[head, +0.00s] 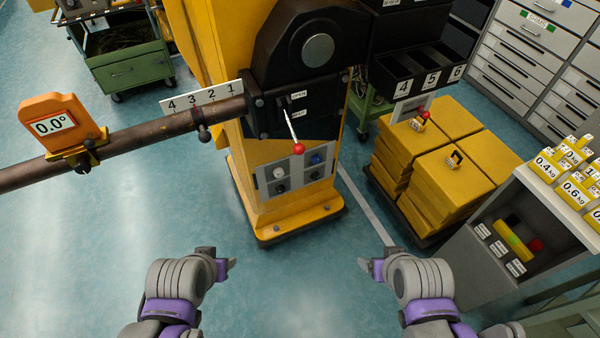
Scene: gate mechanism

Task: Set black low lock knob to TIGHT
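A grey knob panel (296,173) is on the front of the yellow gate post, low down. It carries a white knob (278,173) at upper left, a blue knob (316,159) at upper right, a black knob (281,188) at lower left and another dark knob (315,175) at lower right. The knob labels and settings are too small to read. My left gripper (228,265) is below and left of the panel, and my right gripper (366,264) is below and right of it. Both are apart from the panel and hold nothing visible. Their finger gaps are unclear.
A lever with a red ball (298,148) hangs just above the panel. The brown boom (130,140) reaches left with an orange angle gauge (58,122). Yellow blocks (450,155) and a grey weight stand (520,230) are at right. Floor between my grippers is clear.

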